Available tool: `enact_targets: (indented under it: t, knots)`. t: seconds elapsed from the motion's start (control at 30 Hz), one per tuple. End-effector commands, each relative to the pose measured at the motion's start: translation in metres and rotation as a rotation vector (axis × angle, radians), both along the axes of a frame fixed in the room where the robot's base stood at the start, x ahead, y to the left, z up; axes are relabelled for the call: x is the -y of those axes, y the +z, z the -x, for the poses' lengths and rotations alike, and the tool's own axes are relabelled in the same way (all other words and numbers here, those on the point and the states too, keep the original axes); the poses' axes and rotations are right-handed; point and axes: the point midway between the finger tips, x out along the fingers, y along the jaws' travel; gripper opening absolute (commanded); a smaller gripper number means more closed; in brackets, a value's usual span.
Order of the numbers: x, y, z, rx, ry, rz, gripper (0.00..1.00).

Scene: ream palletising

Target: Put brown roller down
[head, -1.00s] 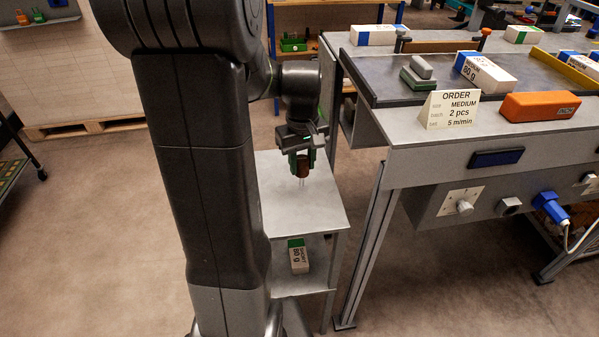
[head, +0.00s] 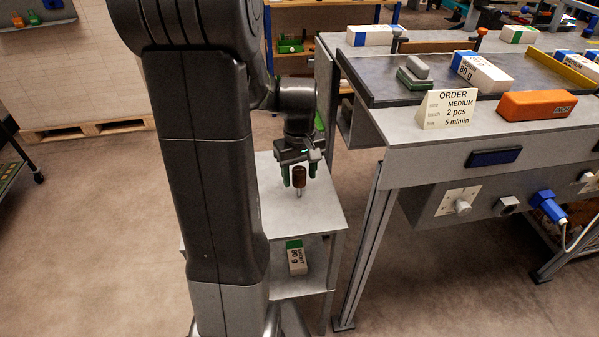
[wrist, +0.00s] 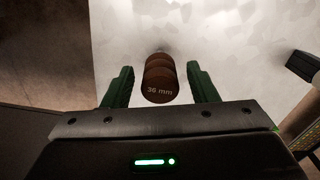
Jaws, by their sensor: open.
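The brown roller (head: 299,175) stands upright on the top of the small grey side table (head: 318,208) in the head view, with a lighter metal part at its lower end. In the wrist view the roller (wrist: 160,80) shows its brown end marked "36 mm". My gripper (head: 299,178) is over the table at the roller. Its green fingers (wrist: 161,88) are open, one on each side of the roller, with a gap on both sides.
The large bench (head: 400,126) stands to the right, carrying an order sign (head: 447,109), an orange box (head: 537,106) and several reams. The table top around the roller looks clear.

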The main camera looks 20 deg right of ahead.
Motion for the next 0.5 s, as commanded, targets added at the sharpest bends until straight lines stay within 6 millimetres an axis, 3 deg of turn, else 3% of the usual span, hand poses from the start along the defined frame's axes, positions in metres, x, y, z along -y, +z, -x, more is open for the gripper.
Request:
enact_targets:
  t: [0.17, 0.5]
  knots:
    - [0.0, 0.012, -0.001, 0.003, 0.0, 0.002, 0.53]
    - [0.001, 0.083, -0.001, 0.005, 0.0, 0.003, 0.53]
